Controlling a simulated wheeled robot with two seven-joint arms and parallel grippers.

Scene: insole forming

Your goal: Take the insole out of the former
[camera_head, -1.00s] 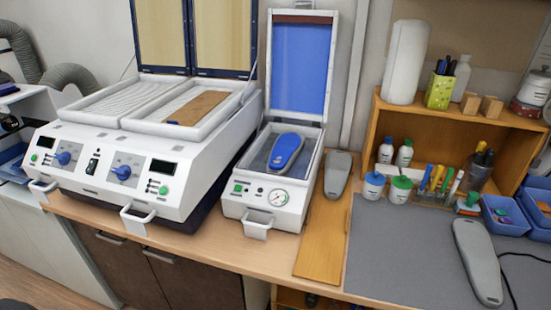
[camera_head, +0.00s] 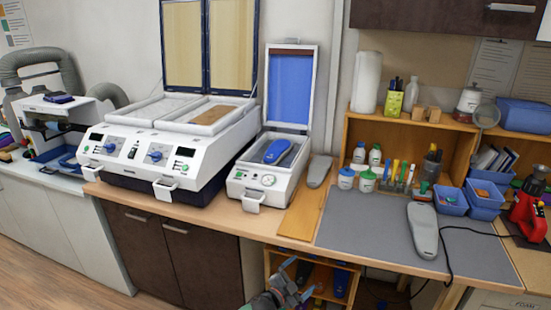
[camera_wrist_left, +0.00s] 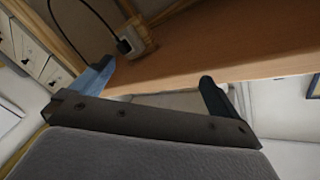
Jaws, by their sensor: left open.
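The blue insole (camera_head: 276,151) lies in the open tray of the small white former (camera_head: 240,178), which has a gauge and a front handle. The former's lid (camera_head: 290,88) stands up open at the back, with a blue inner face. My left gripper (camera_head: 299,278) is open and empty, low in front of the bench, well below and apart from the insole. Its two spread fingers also show in the left wrist view (camera_wrist_left: 155,88), with nothing between them. My right gripper is in neither view.
A larger white two-bay machine (camera_head: 130,170) stands left of the former. A grey shoe-shaped piece (camera_head: 319,170) and a wooden board (camera_head: 301,212) are to its right. A grey mat (camera_head: 370,235) holds a grey device (camera_head: 422,228). Shelves (camera_head: 340,262) sit under the bench edge behind my gripper.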

